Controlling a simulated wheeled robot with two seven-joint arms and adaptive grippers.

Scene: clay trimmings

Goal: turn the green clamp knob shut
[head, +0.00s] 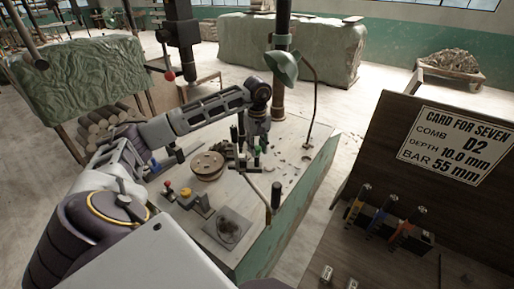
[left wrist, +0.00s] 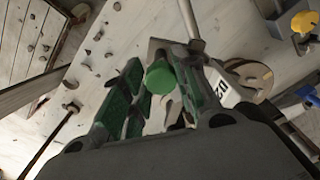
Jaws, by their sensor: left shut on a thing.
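The green clamp knob (left wrist: 160,77) shows as a round green cap in the left wrist view. It sits between the two fingers of my left gripper (left wrist: 158,88), which is shut on it. The fingers have green and dark parts and stand on either side of the knob. In the head view my left gripper (head: 247,151) is down at the middle of the workbench (head: 225,190). There the knob is small and hard to tell from the fingers. My right gripper is not in view.
A round brown disc (head: 207,166) lies left of the gripper. A red knob, a yellow button (head: 186,192) and a dark pad (head: 228,228) are nearer. A green lamp (head: 283,67) stands behind.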

